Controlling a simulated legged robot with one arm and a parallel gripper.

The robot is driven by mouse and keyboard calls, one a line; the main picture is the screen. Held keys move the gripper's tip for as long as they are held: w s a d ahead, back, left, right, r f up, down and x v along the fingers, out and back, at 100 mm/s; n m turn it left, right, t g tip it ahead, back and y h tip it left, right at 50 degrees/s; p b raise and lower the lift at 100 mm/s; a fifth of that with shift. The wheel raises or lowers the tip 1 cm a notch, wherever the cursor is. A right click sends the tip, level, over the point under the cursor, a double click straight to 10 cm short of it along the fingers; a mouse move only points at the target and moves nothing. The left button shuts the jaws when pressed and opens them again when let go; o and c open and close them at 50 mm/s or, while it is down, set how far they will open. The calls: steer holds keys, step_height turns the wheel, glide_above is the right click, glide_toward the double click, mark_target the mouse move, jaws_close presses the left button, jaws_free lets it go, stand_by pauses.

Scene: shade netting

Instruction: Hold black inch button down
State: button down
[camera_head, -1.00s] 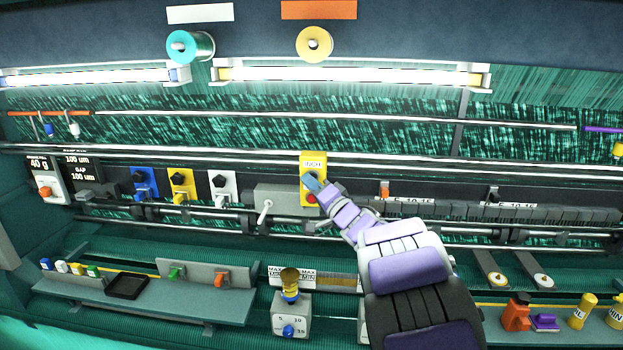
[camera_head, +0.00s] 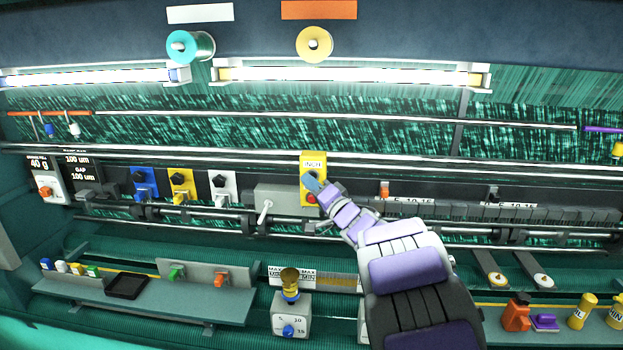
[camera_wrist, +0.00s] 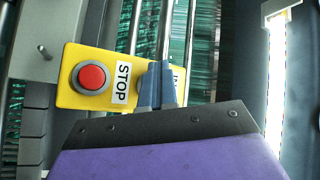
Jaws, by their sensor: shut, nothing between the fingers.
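The yellow button box (camera_head: 322,197) is fixed on the machine rail near the middle, with an INCH label (camera_head: 313,164) at its top. In the wrist view the box (camera_wrist: 66,98) lies sideways, with a red button (camera_wrist: 92,77) beside a STOP label (camera_wrist: 123,83). My gripper (camera_head: 312,182) is shut, its blue fingertips in front of the box's upper half, just below the INCH label. In the wrist view my fingers (camera_wrist: 157,84) cover the spot between the STOP and INCH labels. The black inch button is hidden behind them; I cannot tell whether it is pressed.
A grey box with a lever (camera_head: 266,212) sits just left of the yellow box. Blue (camera_head: 145,183), yellow (camera_head: 182,184) and white (camera_head: 221,186) knob units stand further left. Rails (camera_head: 450,165) run across behind. A dial box with a brass knob (camera_head: 291,313) stands below.

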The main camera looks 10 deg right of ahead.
steer(key=shift+s, duration=0.1)
steer(key=shift+s+d+p, duration=0.3)
steer(key=shift+s+p, duration=0.05)
steer(key=shift+s, duration=0.6)
steer(key=shift+f, duration=0.1)
steer(key=s, duration=0.1)
steer(key=s+a, duration=0.1)
steer(key=s, duration=0.2)
steer(key=shift+s+a+p, duration=0.3)
steer(key=shift+s+a, duration=0.05)
steer(key=shift+s, duration=0.05)
stand_by(0.6)
